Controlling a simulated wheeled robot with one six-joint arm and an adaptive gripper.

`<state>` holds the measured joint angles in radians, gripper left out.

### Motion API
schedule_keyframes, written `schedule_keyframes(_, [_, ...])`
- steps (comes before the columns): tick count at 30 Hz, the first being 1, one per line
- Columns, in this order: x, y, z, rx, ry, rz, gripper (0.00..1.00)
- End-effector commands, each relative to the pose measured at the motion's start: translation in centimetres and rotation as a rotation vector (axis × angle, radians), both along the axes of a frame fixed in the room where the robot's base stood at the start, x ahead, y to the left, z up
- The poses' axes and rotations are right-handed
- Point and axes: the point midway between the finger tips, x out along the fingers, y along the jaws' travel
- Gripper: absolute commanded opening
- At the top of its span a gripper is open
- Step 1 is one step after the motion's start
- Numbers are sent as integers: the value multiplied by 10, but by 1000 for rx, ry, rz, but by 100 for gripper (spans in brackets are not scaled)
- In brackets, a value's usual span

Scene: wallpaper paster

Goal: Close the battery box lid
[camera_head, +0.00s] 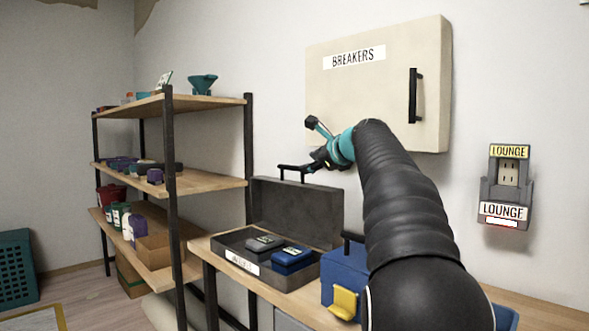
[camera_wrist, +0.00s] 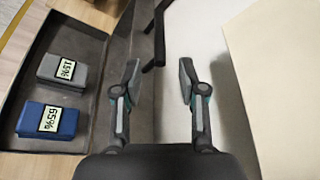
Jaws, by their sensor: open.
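The grey battery box (camera_head: 236,271) stands on the wooden bench with its lid (camera_head: 297,212) open and upright at the back. A black handle (camera_head: 294,170) sits on the lid's top edge; the handle also shows ahead of the fingers in the wrist view (camera_wrist: 158,32). A grey battery (camera_head: 264,243) and a blue battery (camera_head: 292,258) lie inside; the wrist view shows their labels, 15% on the grey one (camera_wrist: 62,71) and 65% on the blue one (camera_wrist: 47,121). My gripper (camera_wrist: 160,76) is open and empty above the lid, close to the handle. Contact cannot be told.
A cream breakers cabinet (camera_head: 380,85) hangs on the wall behind my arm. A blue box (camera_head: 345,270) with a yellow latch stands right of the battery box. A loaded shelf unit (camera_head: 172,105) stands to the left. A lounge outlet (camera_head: 507,185) is at right.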

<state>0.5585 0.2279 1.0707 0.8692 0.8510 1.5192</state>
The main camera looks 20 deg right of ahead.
Motion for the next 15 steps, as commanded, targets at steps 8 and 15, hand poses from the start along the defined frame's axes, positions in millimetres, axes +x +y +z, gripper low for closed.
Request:
schedule_keyframes(8, [51,5,-15,0,2,2,41])
schedule_keyframes(15, [80,7,-24,-2,1,1,41])
